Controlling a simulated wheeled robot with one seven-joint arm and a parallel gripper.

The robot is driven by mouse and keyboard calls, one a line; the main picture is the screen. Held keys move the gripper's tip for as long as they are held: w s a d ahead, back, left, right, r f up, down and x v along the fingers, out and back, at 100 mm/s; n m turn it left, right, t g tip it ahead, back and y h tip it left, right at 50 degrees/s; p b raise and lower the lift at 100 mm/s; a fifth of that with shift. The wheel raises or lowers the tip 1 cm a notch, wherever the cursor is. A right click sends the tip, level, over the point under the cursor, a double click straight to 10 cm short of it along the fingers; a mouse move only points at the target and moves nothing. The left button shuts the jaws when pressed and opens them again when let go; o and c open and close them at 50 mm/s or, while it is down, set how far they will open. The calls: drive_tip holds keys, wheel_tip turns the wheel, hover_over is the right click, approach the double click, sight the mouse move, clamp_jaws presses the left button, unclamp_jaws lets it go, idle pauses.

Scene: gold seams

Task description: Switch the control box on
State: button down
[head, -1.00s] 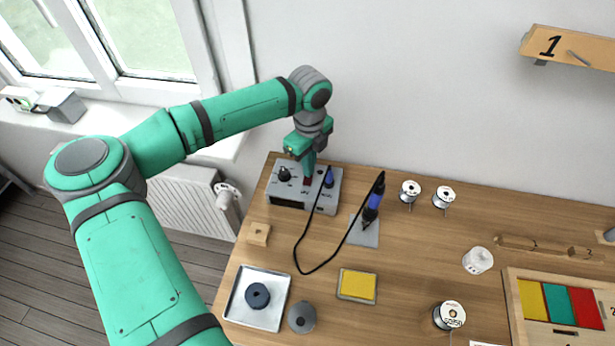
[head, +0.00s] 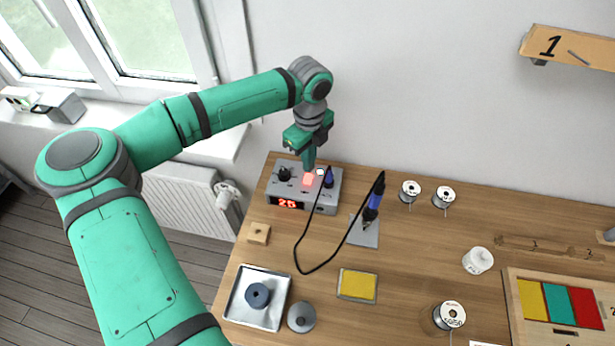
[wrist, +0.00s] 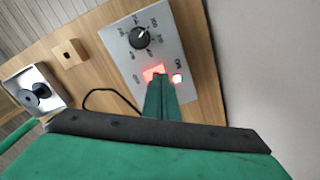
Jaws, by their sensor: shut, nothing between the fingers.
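The control box (head: 329,201) is a grey box at the back left of the table. Its front display (head: 288,203) glows red and reads 25. A red rocker switch (head: 308,180) on its top is lit, and a small light beside it glows. In the wrist view the lit switch (wrist: 153,72) lies right at the tip of my gripper (wrist: 160,80), near the "ON" marking, with a black dial (wrist: 140,38) farther up. My gripper (head: 308,170) is shut and empty, pointing down at the switch; I cannot tell whether it still touches it.
A blue-handled iron (head: 372,202) with a black cable stands on a grey plate right of the box. A metal tray (head: 236,309), a yellow sponge (head: 357,285) and wire spools (head: 410,190) lie around. The wall is close behind the box.

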drive_tip(key=shift+r, duration=2.25)
